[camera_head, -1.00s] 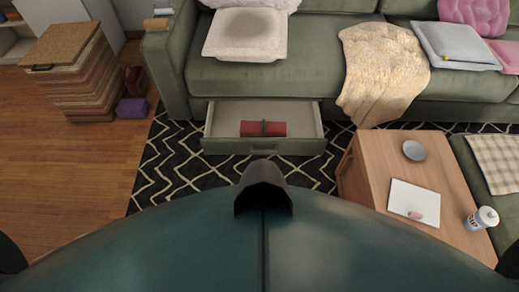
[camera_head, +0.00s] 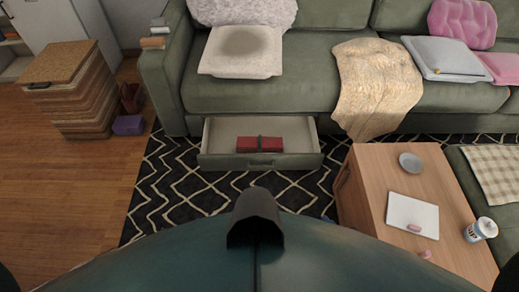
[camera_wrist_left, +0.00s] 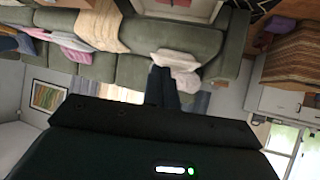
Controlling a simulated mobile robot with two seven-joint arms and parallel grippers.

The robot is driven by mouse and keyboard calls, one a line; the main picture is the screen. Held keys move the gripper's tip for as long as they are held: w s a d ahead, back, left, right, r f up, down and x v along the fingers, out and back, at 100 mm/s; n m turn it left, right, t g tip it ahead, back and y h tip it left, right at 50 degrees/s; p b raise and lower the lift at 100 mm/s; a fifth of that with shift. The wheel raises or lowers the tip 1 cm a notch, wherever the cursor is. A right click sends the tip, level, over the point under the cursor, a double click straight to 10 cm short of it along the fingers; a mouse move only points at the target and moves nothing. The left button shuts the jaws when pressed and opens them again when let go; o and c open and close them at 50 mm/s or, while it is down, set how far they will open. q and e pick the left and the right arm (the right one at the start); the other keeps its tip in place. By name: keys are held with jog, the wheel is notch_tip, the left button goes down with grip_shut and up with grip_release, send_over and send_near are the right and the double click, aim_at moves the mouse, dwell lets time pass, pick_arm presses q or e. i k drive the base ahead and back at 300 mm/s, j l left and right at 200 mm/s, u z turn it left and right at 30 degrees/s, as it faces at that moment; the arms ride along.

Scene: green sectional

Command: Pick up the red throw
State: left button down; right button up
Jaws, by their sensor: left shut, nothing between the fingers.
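The red throw (camera_head: 285,145) is a small rolled or folded red bundle with a dark band around its middle. It lies in the open drawer (camera_head: 220,161) under the green sofa, towards the front of the drawer. The drawer also shows upside down at the top of the left wrist view (camera_wrist_left: 200,12), with a bit of red (camera_wrist_left: 173,2) at the picture's edge. My left gripper (camera_wrist_left: 163,74) shows in the left wrist view with its dark fingers shut and empty, well away from the throw. My right gripper is not in view.
A wooden table (camera_head: 375,175) with a bowl (camera_head: 411,162) and a white tray (camera_head: 400,220) stands right of the drawer. A beige blanket (camera_head: 375,85) hangs over the sofa (camera_head: 305,80). A wooden cabinet (camera_head: 68,95) stands left. The patterned rug (camera_head: 190,190) before the drawer looks clear.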

aim_at(260, 144)
jog(key=i+j, duration=0.55)
jog(key=i+j+z, duration=0.1)
jog(key=z, duration=0.3)
jog(key=i+j+z, duration=0.15)
jog(key=i+z, duration=0.2)
jog(key=i+j+z, duration=0.1)
jog(key=z, duration=0.3)
jog(key=i+z, duration=0.2)
jog(key=i, duration=0.65)
jog(key=j, duration=0.1)
